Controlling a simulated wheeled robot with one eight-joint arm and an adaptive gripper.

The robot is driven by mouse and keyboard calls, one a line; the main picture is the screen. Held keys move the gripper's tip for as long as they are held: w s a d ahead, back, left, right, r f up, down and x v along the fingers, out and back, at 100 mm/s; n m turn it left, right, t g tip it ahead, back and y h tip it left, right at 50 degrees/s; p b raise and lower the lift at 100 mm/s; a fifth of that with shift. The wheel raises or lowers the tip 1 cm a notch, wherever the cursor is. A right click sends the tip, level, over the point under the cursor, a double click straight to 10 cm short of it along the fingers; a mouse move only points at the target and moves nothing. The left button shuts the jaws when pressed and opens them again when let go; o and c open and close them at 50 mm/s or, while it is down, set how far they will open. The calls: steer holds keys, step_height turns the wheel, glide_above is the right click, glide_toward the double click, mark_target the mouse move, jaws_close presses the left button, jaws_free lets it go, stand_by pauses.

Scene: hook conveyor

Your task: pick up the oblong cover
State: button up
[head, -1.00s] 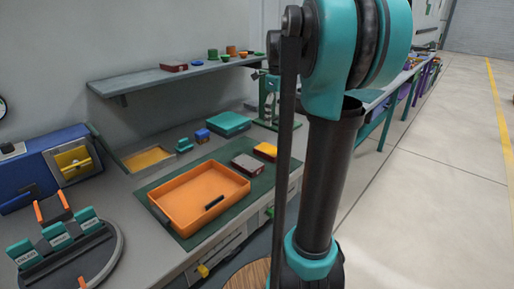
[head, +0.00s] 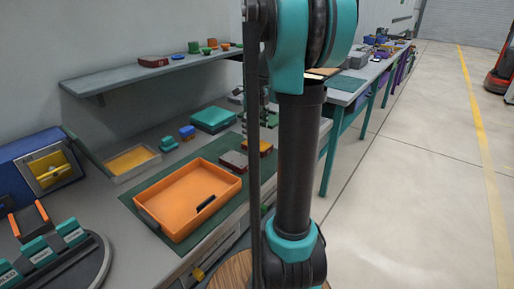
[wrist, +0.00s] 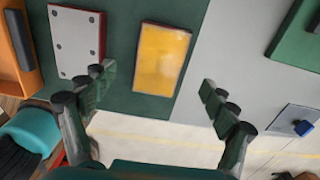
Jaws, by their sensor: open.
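Two flat oblong pieces lie side by side on the dark green mat. One has a yellow top (wrist: 162,58) in the wrist view; it shows orange-yellow in the head view (head: 265,146). The other has a pale grey top with dark dots at its edge and red sides (wrist: 77,40); it also shows in the head view (head: 234,160). I cannot tell for sure which is the oblong cover. My gripper (wrist: 157,80) is open and empty, its fingers spread either side of the yellow piece in the picture. No contact shows. The head view hides my gripper behind the arm.
An orange tray (head: 180,213) with a dark handle stands left of the pieces. A teal box (head: 213,119) and a blue block (head: 187,132) sit behind. A wall shelf (head: 110,80) overhangs the bench. Open floor (head: 430,170) lies right.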

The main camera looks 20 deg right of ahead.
mark_target(257, 144)
steer(key=shift+s+d+f, duration=0.1)
steer(key=shift+s+f, duration=0.05)
steer(key=shift+f, duration=1.3)
steer(key=shift+s+d+f, duration=0.1)
steer(key=shift+s+f, duration=0.05)
steer(key=shift+f, duration=1.3)
steer(key=c, duration=1.9)
steer(key=shift+o, duration=0.2)
steer(key=shift+a+r, duration=0.1)
steer(key=shift+r, duration=0.05)
step_height(257, 144, up, 24)
steer(key=shift+f, duration=0.2)
